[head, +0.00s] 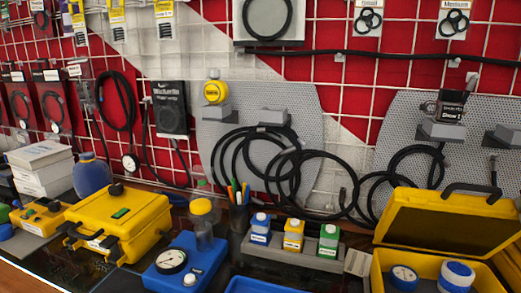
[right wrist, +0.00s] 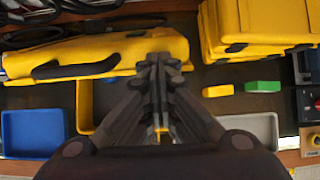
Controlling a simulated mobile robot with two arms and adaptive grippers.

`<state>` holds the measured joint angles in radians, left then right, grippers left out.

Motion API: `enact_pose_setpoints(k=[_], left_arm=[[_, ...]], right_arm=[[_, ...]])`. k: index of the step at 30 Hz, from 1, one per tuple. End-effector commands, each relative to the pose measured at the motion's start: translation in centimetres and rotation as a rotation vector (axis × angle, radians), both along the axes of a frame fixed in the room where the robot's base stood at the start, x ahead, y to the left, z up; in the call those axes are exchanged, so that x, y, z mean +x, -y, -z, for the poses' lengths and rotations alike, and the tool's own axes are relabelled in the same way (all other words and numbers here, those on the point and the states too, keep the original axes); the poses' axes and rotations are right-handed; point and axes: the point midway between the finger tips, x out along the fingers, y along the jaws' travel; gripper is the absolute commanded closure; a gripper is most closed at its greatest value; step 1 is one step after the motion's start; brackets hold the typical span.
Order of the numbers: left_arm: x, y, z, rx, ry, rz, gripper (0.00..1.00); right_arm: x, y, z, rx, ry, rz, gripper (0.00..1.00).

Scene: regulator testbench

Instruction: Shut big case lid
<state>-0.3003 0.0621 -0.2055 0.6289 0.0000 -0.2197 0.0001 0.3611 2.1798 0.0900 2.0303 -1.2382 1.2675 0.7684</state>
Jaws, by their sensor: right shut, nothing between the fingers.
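An open yellow case (head: 490,270) stands at the right edge of the head view, cut off by the frame. Its lid (head: 440,232) is raised and leans back, with a dark inside and a black handle on its top edge. Round blue-and-white items sit inside. In the right wrist view a yellow lid (right wrist: 125,52) with a black handle lies behind my right gripper (right wrist: 158,62). The gripper is shut and empty, its fingertips overlapping the lid in the picture; I cannot tell whether they touch. The fingers hide part of the case. My left gripper is in neither view.
A closed yellow case (head: 120,225) stands at left in the head view, beside a blue gauge box (head: 185,265). A rack of small bottles (head: 335,262) stands left of the open case. The right wrist view shows a blue tray (right wrist: 35,112), grey tray (right wrist: 262,125) and green block (right wrist: 262,86).

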Motion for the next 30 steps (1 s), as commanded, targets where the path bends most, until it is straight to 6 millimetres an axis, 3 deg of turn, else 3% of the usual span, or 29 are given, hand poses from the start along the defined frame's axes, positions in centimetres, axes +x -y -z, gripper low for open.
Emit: enact_pose_setpoints(k=[5,17,22,30], left_arm=[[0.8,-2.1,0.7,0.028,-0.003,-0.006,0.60],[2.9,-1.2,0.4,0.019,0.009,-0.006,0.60],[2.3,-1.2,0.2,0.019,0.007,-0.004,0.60],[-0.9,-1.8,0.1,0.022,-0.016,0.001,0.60]], right_arm=[[-1.2,-0.3,0.5,-0.001,-0.003,0.001,1.00],[-2.8,-0.9,0.1,-0.001,0.000,0.001,1.00],[-2.8,-0.9,-0.6,-0.001,0.001,0.001,1.00],[-2.8,-0.9,-2.4,-0.001,0.002,0.001,1.00]])
